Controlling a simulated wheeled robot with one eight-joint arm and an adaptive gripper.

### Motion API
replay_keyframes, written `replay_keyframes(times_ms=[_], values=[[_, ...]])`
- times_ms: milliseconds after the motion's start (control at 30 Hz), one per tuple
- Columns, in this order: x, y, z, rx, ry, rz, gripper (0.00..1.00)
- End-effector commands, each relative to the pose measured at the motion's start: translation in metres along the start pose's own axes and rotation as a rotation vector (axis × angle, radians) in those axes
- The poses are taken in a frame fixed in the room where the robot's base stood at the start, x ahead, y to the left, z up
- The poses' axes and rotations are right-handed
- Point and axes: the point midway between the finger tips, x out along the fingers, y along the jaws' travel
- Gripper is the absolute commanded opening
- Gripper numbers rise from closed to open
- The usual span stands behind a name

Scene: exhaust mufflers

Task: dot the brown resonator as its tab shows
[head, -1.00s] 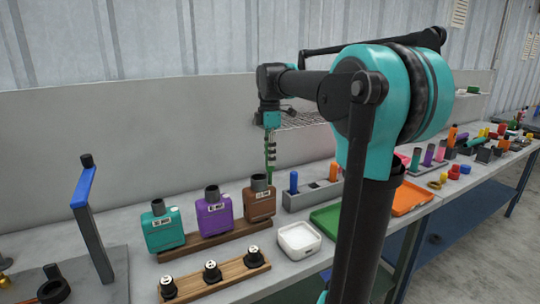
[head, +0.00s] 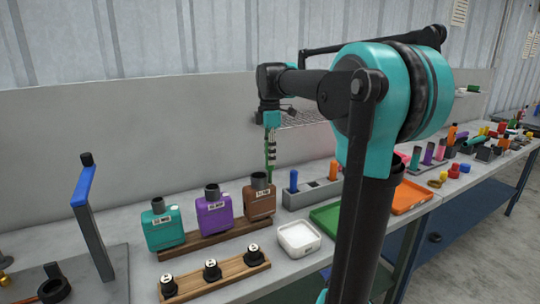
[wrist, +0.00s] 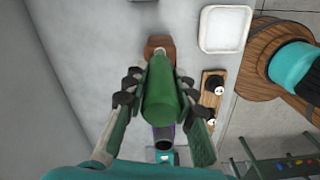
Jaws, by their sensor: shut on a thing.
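The brown resonator (head: 259,201) stands at the right end of a wooden stand (head: 216,238), beside a purple one (head: 213,216) and a teal one (head: 162,229). Each has a dark neck on top and a small white tab whose marks are too small to read. My gripper (head: 270,155) is shut on a green marker-like tool (wrist: 160,95), held upright with its end down. The tool's lower end is beside and behind the brown resonator's neck in the head view; I cannot tell if they touch. In the wrist view the tool partly covers the brown resonator (wrist: 158,43).
A wooden rack (head: 216,279) with several black, white-topped pieces lies in front. A white dish (head: 298,240) and a green tray (head: 325,217) are to the right. A grey holder (head: 310,193) with blue and orange pieces stands behind the dish. A blue-topped post (head: 90,215) is at left.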

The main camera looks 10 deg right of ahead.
Motion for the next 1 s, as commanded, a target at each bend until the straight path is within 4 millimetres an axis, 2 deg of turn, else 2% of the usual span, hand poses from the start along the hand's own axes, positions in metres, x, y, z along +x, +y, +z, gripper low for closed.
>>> replay_keyframes(times_ms=[267,1000], values=[[-0.002,0.0,0.0,0.0,0.001,0.0,0.01],[-0.055,0.0,0.0,0.0,0.0,0.0,0.01]])
